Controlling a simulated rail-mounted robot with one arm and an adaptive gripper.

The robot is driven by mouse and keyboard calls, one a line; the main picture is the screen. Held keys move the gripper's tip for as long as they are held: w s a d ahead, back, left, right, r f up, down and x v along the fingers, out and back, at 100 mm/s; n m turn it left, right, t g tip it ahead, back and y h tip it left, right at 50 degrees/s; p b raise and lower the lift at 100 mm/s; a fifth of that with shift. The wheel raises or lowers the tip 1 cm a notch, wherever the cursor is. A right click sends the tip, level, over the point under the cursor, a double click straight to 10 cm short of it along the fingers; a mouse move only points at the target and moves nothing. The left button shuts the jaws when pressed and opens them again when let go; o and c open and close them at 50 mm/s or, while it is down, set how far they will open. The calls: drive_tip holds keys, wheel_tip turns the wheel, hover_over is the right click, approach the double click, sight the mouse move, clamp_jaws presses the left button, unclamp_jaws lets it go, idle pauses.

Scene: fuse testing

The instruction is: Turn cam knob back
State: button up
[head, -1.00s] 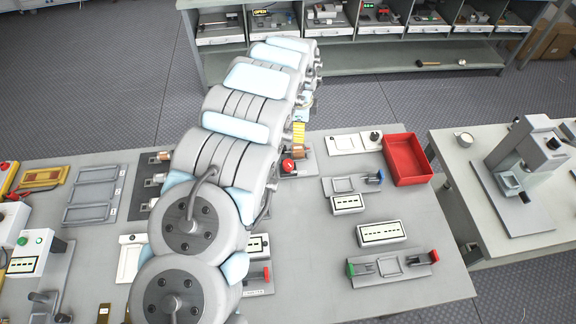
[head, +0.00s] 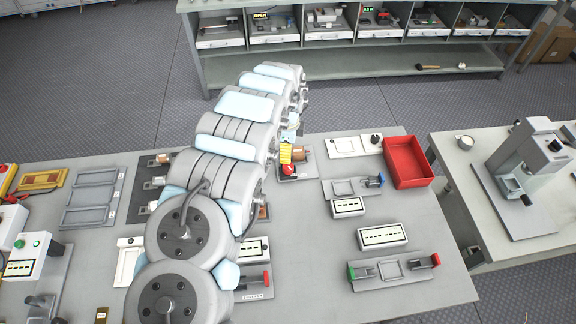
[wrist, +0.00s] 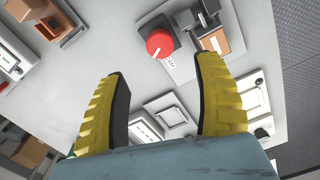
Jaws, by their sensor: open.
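The cam knob (wrist: 159,43) is a round red knob with a white mark line, on a grey plate with a "CAM" label in the wrist view. In the head view the red knob (head: 289,170) shows just in front of my yellow fingers. My gripper (wrist: 163,72) is open and empty, its two yellow fingers wide apart. In the wrist view the knob lies beyond the fingertips, between their lines, and no contact shows. In the head view my gripper (head: 291,154) is close to the knob; its exact height is unclear.
A copper-coloured block (wrist: 213,40) sits beside the knob, near the right fingertip in the wrist view. A red bin (head: 407,162) stands at the table's right. Display boxes (head: 382,236) and a fixture with green and red ends (head: 392,268) lie front right.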

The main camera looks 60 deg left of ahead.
sight(288, 166)
drive_tip(key=shift+f, duration=2.3)
drive_tip(key=shift+f+b, duration=0.4)
drive_tip(key=shift+f, duration=2.1)
drive_tip(key=c, duration=1.2)
